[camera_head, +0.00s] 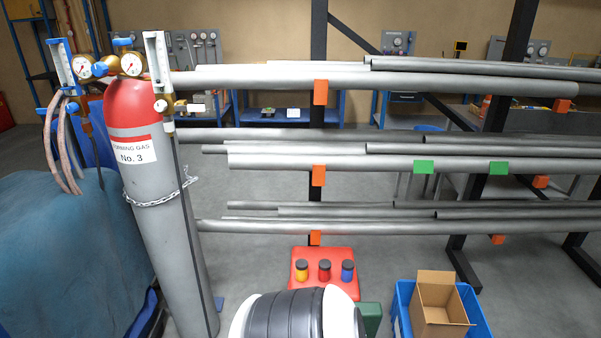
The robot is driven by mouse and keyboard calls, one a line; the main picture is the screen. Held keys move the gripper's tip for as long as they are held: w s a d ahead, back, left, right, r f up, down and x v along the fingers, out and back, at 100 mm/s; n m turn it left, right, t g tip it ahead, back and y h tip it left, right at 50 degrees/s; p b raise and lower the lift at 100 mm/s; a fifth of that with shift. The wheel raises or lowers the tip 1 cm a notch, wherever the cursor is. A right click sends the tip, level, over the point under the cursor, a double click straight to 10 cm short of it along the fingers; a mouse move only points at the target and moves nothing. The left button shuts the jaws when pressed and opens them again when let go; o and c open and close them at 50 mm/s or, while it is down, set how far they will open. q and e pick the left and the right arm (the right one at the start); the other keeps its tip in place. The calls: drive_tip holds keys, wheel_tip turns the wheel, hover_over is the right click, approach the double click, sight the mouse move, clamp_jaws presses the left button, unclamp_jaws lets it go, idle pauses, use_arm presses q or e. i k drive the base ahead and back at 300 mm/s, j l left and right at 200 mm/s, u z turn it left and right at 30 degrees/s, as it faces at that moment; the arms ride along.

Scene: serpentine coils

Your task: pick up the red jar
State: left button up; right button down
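The red jar (324,270) has a dark lid and stands upright on a red surface (338,256) at the lower middle of the head view. It is the middle one of three small jars in a row. A yellow jar (301,271) stands to its left and a blue jar (348,271) to its right, both with dark lids. Neither of my grippers shows in this view.
A white and dark grey rounded body (295,315) fills the bottom middle, just in front of the jars. A grey gas cylinder (165,235) stands at left. A pipe rack (318,195) spans behind. A blue crate with an open cardboard box (440,300) is at right.

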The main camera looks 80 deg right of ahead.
sight(324, 265)
drive_tip(key=i+z, duration=0.25)
drive_tip(key=z, duration=0.15)
drive_tip(key=i+z, duration=0.3)
drive_tip(key=z, duration=0.15)
drive_tip(key=i+z, duration=0.25)
drive_tip(key=z, duration=0.15)
drive_tip(key=i+j+z, duration=0.2)
drive_tip(key=z, duration=0.2)
drive_tip(key=i+z, duration=0.15)
drive_tip(key=z, duration=0.3)
drive_tip(key=i+j+z, duration=0.1)
drive_tip(key=z, duration=0.4)
drive_tip(key=i+j+z, duration=0.1)
drive_tip(key=z, duration=0.35)
drive_tip(key=i+j+z, duration=0.2)
drive_tip(key=z, duration=0.25)
drive_tip(key=j+z, duration=0.2)
drive_tip(key=z, duration=0.25)
drive_tip(key=i+j+z, duration=0.1)
drive_tip(key=j+z, duration=0.15)
drive_tip(key=z, duration=0.25)
